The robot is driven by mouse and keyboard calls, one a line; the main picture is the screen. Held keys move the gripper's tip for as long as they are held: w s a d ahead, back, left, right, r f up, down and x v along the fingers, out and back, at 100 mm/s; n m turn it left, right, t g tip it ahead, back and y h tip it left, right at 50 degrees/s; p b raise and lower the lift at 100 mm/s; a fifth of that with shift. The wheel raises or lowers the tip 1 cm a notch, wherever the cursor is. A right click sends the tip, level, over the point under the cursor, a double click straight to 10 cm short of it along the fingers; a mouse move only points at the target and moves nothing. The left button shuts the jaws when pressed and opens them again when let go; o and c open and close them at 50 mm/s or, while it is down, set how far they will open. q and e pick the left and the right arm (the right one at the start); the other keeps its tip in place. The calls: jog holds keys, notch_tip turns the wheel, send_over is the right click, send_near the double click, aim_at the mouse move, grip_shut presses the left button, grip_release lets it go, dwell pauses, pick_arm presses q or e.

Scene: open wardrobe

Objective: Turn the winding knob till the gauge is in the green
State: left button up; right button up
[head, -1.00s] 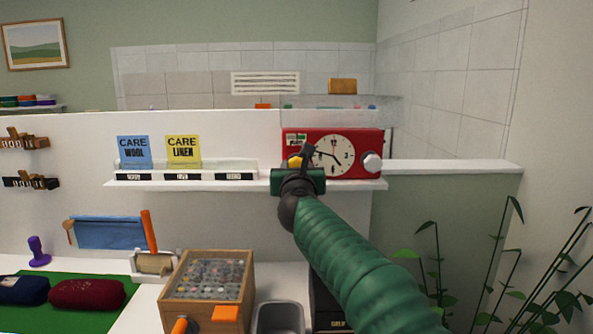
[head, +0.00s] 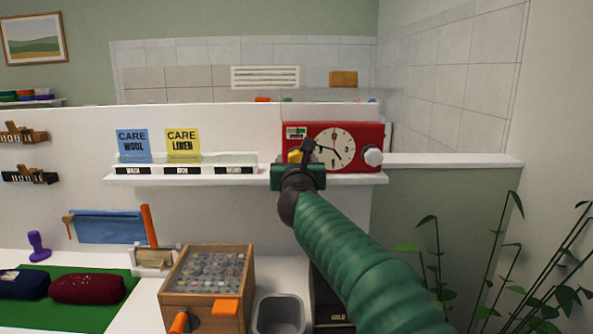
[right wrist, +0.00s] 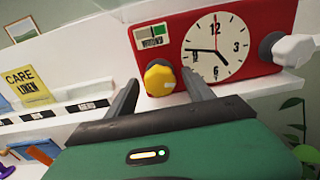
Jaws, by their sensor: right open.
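A red clock unit (head: 363,138) stands on the white shelf. Its dial (right wrist: 216,46) is white with black hands. A small gauge (right wrist: 151,37) with a green part sits at its upper left; its needle is too small to read surely. A yellow knob (right wrist: 160,78) sits below the gauge, and a pale knob (right wrist: 290,48) is on the unit's right side; it also shows in the head view (head: 373,156). My right gripper (head: 303,154) is open, with one finger on each side of the yellow knob in the right wrist view; contact cannot be told. My left gripper is out of view.
Care cards (head: 183,146) stand in a rack on the shelf left of the clock. Below are a wooden box (head: 208,283), a grey bin (head: 279,315) and a green mat (head: 110,312). Plants (head: 540,270) stand at the right.

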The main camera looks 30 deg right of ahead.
jog(key=v, duration=1.6)
jog(key=shift+s+b, duration=0.2)
jog(key=shift+b, duration=0.25)
jog(key=shift+f, duration=0.1)
